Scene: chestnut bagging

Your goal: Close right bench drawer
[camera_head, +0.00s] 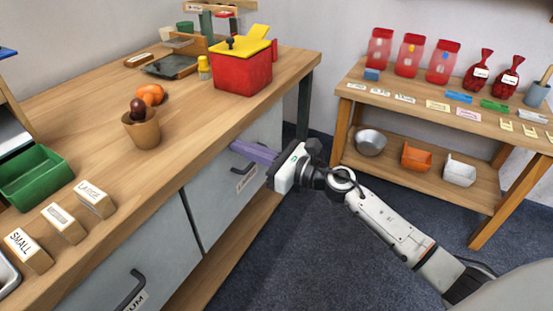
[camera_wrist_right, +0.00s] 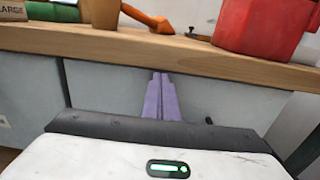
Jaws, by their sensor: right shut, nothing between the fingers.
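The right bench drawer (camera_head: 215,205) is a grey front with a white label under the wooden bench top. In the right wrist view the same grey front (camera_wrist_right: 110,88) fills the area below the bench edge. It looks about flush with its neighbour, with no open gap showing. My right gripper (camera_head: 236,148) has purple fingers, shut and empty, pointing at the upper part of this front. In the wrist view the fingertips (camera_wrist_right: 160,75) lie close to the front, just below the bench edge; contact cannot be told. My left gripper is out of view.
The left drawer (camera_head: 130,265) has a dark handle. On the bench stand a red box (camera_head: 240,75), a brown cup (camera_head: 142,130) and a green bin (camera_head: 35,178). A wooden shelf table (camera_head: 430,110) stands to the right. Dark floor (camera_head: 290,240) is clear.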

